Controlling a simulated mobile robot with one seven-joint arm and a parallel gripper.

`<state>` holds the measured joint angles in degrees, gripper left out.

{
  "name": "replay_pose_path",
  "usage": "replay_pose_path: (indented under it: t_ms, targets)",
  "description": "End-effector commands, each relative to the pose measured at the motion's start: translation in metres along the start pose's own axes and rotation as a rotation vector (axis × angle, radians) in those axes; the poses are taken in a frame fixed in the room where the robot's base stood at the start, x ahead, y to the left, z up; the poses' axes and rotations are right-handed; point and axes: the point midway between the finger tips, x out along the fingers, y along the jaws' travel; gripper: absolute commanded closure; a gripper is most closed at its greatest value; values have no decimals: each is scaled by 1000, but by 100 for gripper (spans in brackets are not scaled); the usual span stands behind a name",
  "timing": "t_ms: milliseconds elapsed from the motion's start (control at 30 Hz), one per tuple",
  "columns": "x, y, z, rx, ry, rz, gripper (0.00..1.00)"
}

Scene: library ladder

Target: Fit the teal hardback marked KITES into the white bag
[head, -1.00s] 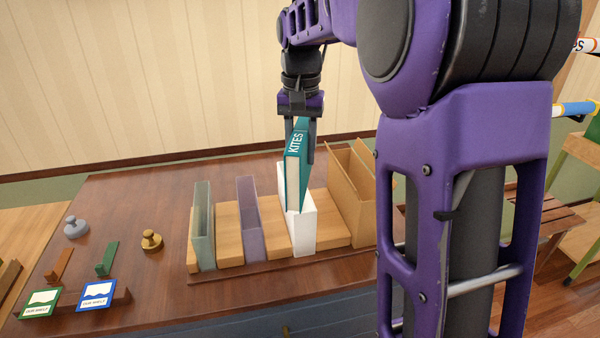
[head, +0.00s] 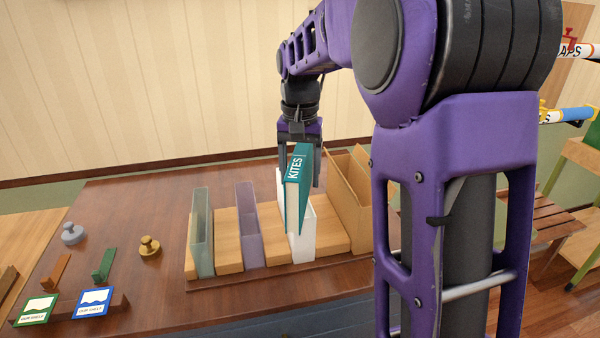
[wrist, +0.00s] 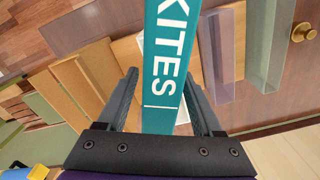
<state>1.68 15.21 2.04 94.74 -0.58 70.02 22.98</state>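The teal hardback marked KITES (head: 299,175) stands with its lower part in the mouth of the white bag (head: 308,245), its upper part above the rim. It looks tilted, and its low corner overlaps the bag's front; its depth inside is hidden. My gripper (head: 300,178) is above the bag with its fingers on either side of the book. In the wrist view, the book's lettered spine (wrist: 166,70) runs between the fingers (wrist: 162,90), with a narrow gap on each side. The gripper looks open around it.
A purple bag (head: 248,225) and a grey-green bag (head: 202,235) stand left of the white bag, with wooden blocks between. A cardboard holder (head: 352,195) stands close on the right. Stamps, small blocks and two cards lie at the table's left.

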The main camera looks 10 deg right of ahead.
Motion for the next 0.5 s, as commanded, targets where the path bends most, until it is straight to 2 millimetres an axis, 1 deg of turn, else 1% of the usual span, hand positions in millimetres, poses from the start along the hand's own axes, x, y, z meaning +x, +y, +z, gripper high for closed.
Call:
replay_pose_path:
  t_ms: [167,267,367,500]
  targets:
    - [0,0,0,0,0,0,33]
    - [-6,0,0,0,1,0,33]
    - [-18,0,-1,0,3,-1,33]
    - [-47,-1,-1,0,4,-2,33]
